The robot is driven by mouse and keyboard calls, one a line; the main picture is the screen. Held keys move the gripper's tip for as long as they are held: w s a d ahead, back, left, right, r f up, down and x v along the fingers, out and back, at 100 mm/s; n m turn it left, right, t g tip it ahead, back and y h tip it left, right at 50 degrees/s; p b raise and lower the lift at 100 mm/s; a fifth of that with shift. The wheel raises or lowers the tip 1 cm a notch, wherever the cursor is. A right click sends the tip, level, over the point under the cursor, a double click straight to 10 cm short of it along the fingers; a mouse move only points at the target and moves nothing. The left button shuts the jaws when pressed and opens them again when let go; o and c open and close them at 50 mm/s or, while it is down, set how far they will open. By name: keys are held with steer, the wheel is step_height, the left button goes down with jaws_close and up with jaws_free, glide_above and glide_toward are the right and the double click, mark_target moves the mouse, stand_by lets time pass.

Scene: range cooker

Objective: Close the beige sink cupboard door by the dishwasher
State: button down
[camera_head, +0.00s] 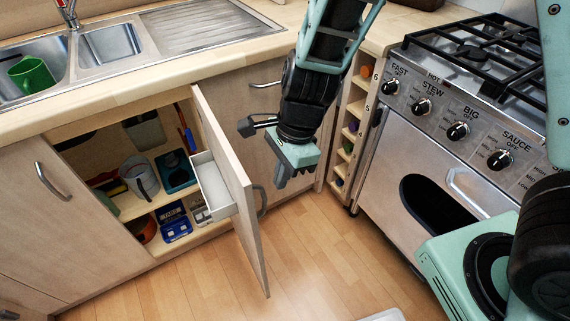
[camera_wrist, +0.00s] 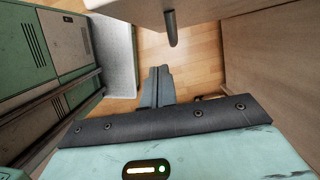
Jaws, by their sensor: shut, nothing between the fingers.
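The beige sink cupboard door (camera_head: 250,232) stands wide open in the head view, swung out from the cabinet under the sink. A white bin or tray (camera_head: 212,187) is on its inner side. A grey handle (camera_head: 262,201) shows just right of the door. My gripper (camera_head: 280,184) is to the right of the door, on its outer side, pointing down. A gap seems to show between them. Its fingers are together and empty, also in the wrist view (camera_wrist: 158,82). Beige panels (camera_wrist: 270,60) flank it there; I cannot tell which is the door.
The open cupboard (camera_head: 130,222) holds a grey jug (camera_head: 141,177), blue boxes and other items. A narrow bottle rack (camera_head: 350,135) and the range cooker (camera_head: 450,150) stand to the right. Wooden floor (camera_head: 310,260) is clear in front. The sink counter (camera_head: 150,80) is above.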

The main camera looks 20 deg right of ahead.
steer(key=shift+s+a+f, duration=0.2)
steer(key=shift+a+f, duration=0.3)
steer(key=shift+a, duration=0.3)
steer(key=shift+s+a+f, duration=0.15)
steer(key=shift+a+f, duration=0.3)
steer(key=shift+a, duration=0.3)
steer(key=shift+s+a+f, duration=0.2)
steer(key=shift+a+f, duration=0.3)
steer(key=shift+a, duration=0.3)
